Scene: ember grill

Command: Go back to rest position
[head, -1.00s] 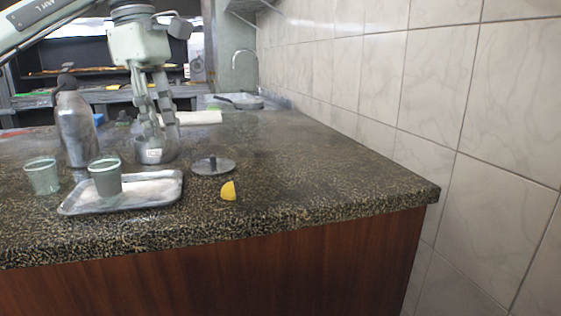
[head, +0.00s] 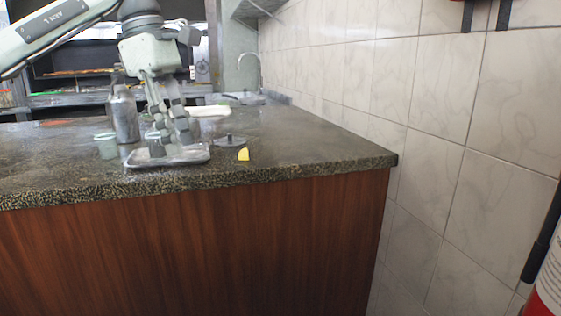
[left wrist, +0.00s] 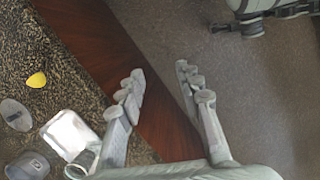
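My left gripper (head: 176,142) hangs down on its arm in the head view, in front of the counter's tray. In the left wrist view my left gripper (left wrist: 159,72) has its two fingers spread with nothing between them. It is above the counter's wooden front edge and the floor, apart from the items on the counter.
A tiled wall (head: 430,90) is at right; a red extinguisher (head: 545,295) stands lower right.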

